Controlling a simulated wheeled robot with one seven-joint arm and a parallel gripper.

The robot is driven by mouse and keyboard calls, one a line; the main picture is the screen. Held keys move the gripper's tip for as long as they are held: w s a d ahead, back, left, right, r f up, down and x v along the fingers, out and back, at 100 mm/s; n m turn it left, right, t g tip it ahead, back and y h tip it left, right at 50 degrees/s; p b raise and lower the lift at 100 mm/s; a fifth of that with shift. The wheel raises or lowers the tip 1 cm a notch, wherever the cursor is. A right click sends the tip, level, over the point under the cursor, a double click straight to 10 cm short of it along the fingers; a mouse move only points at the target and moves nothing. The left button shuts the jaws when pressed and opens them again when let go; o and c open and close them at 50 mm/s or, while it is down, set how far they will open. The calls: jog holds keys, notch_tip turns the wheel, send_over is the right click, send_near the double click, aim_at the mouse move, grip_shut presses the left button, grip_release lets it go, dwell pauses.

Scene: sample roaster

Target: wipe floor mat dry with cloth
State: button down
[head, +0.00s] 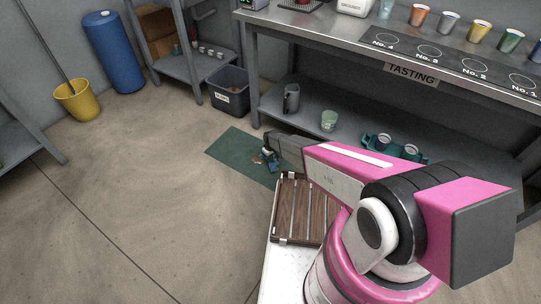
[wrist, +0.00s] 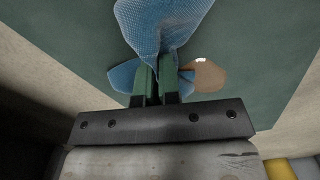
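The green floor mat (head: 230,147) lies on the floor in front of the steel bench; it also fills most of the wrist view (wrist: 255,55). My gripper (head: 269,160) is low over the mat's near part. In the wrist view, my gripper's green fingers (wrist: 157,75) are shut on the blue cloth (wrist: 163,22), which spreads out beyond and to the left of them. A brown wet-looking patch (wrist: 207,77) with a small white glint lies on the mat just right of the fingers, partly hidden by cloth and fingers. Whether the cloth touches the mat is hard to tell.
A dark bin (head: 229,92) stands behind the mat. The bench's lower shelf (head: 345,145) holds a grey jug (head: 291,98) and a pale green cup (head: 328,121). A yellow bucket (head: 75,101) and blue barrel (head: 113,52) stand back left. The floor left of the mat is clear.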

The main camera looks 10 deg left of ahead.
jog(key=shift+c, duration=1.4)
grip_release()
jog(key=shift+f, duration=0.2)
jog(key=shift+f, duration=1)
jog(key=shift+c, duration=0.2)
grip_shut()
